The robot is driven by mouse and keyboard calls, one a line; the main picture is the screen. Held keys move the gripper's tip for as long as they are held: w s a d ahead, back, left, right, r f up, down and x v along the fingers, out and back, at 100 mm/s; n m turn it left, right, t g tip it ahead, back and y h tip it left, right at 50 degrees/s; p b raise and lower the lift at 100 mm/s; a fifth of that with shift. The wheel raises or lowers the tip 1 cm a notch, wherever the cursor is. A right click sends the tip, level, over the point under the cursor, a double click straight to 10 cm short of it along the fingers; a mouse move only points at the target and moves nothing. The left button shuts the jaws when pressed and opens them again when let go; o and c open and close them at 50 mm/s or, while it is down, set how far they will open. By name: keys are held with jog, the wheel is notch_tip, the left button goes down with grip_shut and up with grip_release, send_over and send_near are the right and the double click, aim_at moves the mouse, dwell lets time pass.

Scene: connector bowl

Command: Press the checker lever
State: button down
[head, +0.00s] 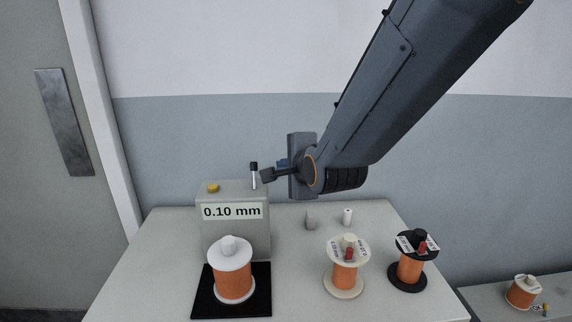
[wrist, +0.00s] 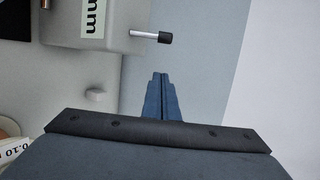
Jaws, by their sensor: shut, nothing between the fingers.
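The checker (head: 236,236) is a grey box with a "0.10 mm" label and a yellow button (head: 213,188) on top. Its lever (head: 254,176) is a thin white rod with a black tip, standing up at the box's right side. In the wrist view the lever (wrist: 150,37) sticks out from the box (wrist: 110,40). My gripper (head: 268,175) is beside the lever, just to its right in the head view. In the wrist view my gripper (wrist: 160,78) is shut and empty, with a visible gap to the lever.
A white-flanged copper spool (head: 232,270) stands on a black mat (head: 262,304) before the checker. Two more spools (head: 345,275) (head: 409,268) stand to the right, near a small white cylinder (head: 347,217) and a grey peg (head: 310,219).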

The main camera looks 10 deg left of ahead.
aim_at(254, 174)
jog(key=shift+w+a+f+p, duration=0.25)
jog(key=shift+a+p, duration=0.25)
jog(key=shift+a, duration=0.4)
jog(key=shift+w+a+f+p, duration=0.25)
jog(key=shift+a+p, duration=0.2)
jog(key=shift+a, duration=0.4)
jog(key=shift+w+a+f+p, duration=0.25)
jog(key=shift+a+p, duration=0.25)
jog(key=shift+a, duration=0.4)
jog(key=shift+b, duration=0.65)
